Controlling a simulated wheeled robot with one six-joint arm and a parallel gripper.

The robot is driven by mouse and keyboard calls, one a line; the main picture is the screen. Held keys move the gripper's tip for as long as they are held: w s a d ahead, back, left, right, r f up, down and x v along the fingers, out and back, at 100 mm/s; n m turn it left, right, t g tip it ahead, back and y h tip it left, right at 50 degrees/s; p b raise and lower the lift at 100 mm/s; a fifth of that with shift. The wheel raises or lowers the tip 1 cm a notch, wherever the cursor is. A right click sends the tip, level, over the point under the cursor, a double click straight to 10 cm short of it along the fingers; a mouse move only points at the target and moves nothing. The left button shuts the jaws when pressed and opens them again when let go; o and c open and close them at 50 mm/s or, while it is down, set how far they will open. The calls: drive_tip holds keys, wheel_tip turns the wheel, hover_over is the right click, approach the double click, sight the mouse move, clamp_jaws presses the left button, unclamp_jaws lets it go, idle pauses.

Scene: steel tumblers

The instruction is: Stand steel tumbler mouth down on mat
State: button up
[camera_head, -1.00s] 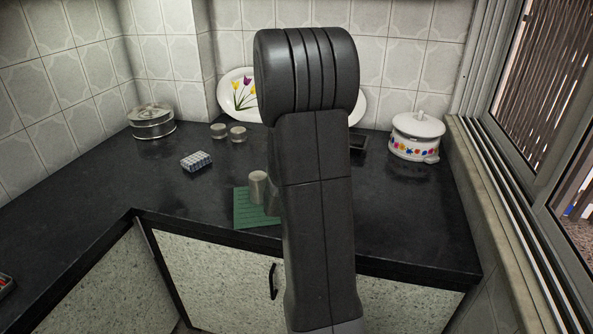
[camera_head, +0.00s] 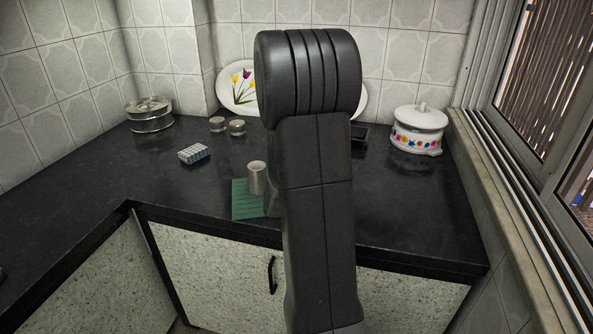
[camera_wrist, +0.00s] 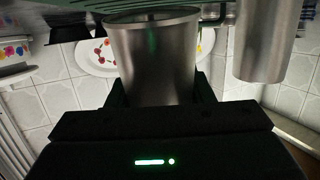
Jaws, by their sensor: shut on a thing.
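My gripper (camera_wrist: 161,90) is shut on a steel tumbler (camera_wrist: 154,58), seen in the wrist view, which appears upside down. The held tumbler's wide rim is at the picture's top, away from my gripper, so its mouth points down. I cannot tell whether the rim touches the mat. The green mat (camera_head: 246,207) lies at the counter's front; part of it is hidden behind my arm, and it also shows in the wrist view (camera_wrist: 36,22). A second steel tumbler (camera_head: 257,179) stands upright-axis on the mat, and it also shows beside the held one (camera_wrist: 265,42). My arm hides the gripper in the head view.
A small patterned block (camera_head: 194,153), two short tins (camera_head: 237,128), a round steel container (camera_head: 149,115) and a flowered white pot (camera_head: 418,129) stand farther back. A tulip plate (camera_head: 236,92) leans on the wall. The counter left of the mat is clear.

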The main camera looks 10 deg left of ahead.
drive_tip(key=shift+f+b, duration=0.5)
drive_tip(key=shift+s+f+b, duration=0.1)
drive_tip(key=shift+f+b, duration=0.1)
drive_tip(key=shift+b, duration=0.15)
